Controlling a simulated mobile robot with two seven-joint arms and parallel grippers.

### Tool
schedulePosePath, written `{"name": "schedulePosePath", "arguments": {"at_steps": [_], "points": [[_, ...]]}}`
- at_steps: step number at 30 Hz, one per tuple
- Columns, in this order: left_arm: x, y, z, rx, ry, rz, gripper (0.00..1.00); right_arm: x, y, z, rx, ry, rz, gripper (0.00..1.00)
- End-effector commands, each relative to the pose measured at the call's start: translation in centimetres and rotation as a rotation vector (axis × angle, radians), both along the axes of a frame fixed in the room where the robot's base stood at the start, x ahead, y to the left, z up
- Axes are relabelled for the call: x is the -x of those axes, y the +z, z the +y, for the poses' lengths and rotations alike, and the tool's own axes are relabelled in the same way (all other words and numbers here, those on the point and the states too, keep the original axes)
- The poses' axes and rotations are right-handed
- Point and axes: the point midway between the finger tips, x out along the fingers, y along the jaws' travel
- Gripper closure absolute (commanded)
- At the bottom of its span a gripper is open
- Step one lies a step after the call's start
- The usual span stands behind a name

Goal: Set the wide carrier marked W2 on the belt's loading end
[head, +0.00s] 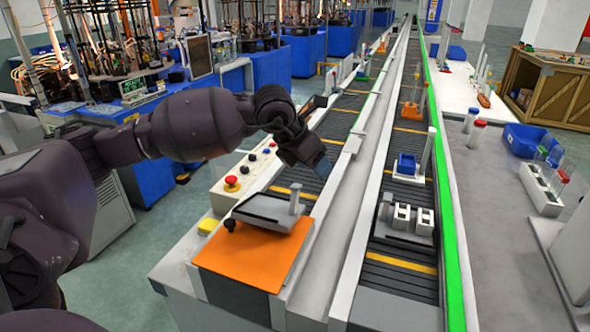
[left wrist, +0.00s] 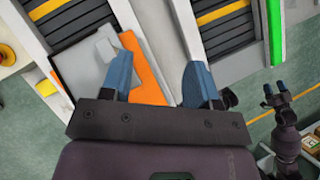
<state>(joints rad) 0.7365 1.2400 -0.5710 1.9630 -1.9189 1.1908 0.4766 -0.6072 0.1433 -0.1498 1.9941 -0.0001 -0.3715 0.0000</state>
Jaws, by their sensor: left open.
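A grey flat carrier (head: 268,212) with an upright grey post and a black knob lies on the orange mat (head: 245,260) at the near end of the left belt. I cannot read a W2 mark on it. My left gripper (head: 322,166) hangs beyond and above this carrier, apart from it. In the left wrist view the left gripper (left wrist: 158,70) is open and empty, its blue fingers partly covering the orange mat (left wrist: 143,72) and the grey carrier (left wrist: 85,60). My right gripper (left wrist: 275,89) shows small at the right of that view, its blue tips apart.
The right belt carries a dark carrier with white holders (head: 400,216) and a white one with a blue block (head: 406,166). A control panel with a red button (head: 232,182) is left of the mat. A blue bin (head: 527,140) and tube rack (head: 541,188) stand right.

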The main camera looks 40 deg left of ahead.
Motion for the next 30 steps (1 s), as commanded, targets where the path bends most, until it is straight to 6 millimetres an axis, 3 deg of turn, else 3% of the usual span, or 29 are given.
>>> {"name": "schedulePosePath", "arguments": {"at_steps": [3,9,15,30], "points": [[0.3,-1.2,2.6,-0.068,0.194,0.073,0.45,0.0,0.0,0.0,0.000,0.000,0.000,0.30],[1.1,-1.6,5.2,-0.112,0.461,0.136,0.45,-0.2,0.1,0.0,0.000,0.002,-0.004,0.30],[1.5,-1.7,5.7,-0.091,0.577,0.164,0.45,-0.9,0.5,0.2,-0.001,0.005,-0.018,0.30],[1.4,-2.1,5.6,-0.079,0.591,0.166,0.45,-0.6,0.4,0.1,-0.001,0.003,-0.013,0.30]]}}
